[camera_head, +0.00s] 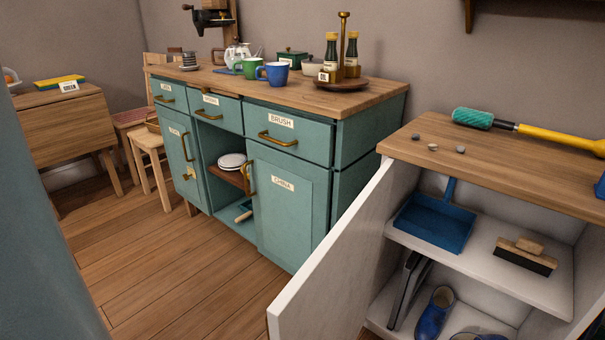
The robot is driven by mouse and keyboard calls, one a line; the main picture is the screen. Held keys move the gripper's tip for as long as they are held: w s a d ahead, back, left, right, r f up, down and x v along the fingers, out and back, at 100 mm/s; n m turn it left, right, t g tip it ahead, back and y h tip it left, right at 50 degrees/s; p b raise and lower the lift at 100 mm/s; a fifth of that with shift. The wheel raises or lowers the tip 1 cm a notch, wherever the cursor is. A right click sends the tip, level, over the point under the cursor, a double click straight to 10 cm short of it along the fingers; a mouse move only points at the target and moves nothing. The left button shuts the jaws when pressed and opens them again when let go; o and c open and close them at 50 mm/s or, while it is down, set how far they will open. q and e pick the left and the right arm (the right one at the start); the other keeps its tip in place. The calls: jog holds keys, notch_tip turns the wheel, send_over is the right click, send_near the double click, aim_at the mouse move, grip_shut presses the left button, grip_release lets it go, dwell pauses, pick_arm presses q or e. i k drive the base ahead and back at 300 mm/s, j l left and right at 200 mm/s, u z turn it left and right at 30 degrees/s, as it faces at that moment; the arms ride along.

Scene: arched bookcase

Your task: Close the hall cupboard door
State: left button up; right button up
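The white cupboard (481,246) with a wooden top stands at the lower right; I take it to be the hall cupboard. Its white door (335,262) stands open, swung out from the cupboard's left side toward the camera. The door's near edge is at the bottom of the view, left of the open front. No handle shows on the visible face of the door. The lower part of the door and cupboard is cut off by the frame. Neither of my grippers is in view.
Inside the cupboard are a blue dustpan (433,222), a brush (524,256) and blue shoes (434,312). A yellow-handled brush (535,130) lies on top. A teal sideboard (290,187) stands behind the door. Wooden floor (170,263) is clear to the left.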

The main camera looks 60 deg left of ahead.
aim_at(328, 299)
jog(key=j, duration=0.55)
jog(key=k+j, duration=0.15)
jog(key=j, duration=0.9)
jog(key=j+z, duration=0.4)
jog(key=k+j+z, duration=0.1)
jog(key=j+z, duration=0.3)
jog(key=k+j+z, duration=0.1)
jog(key=j+z, duration=0.3)
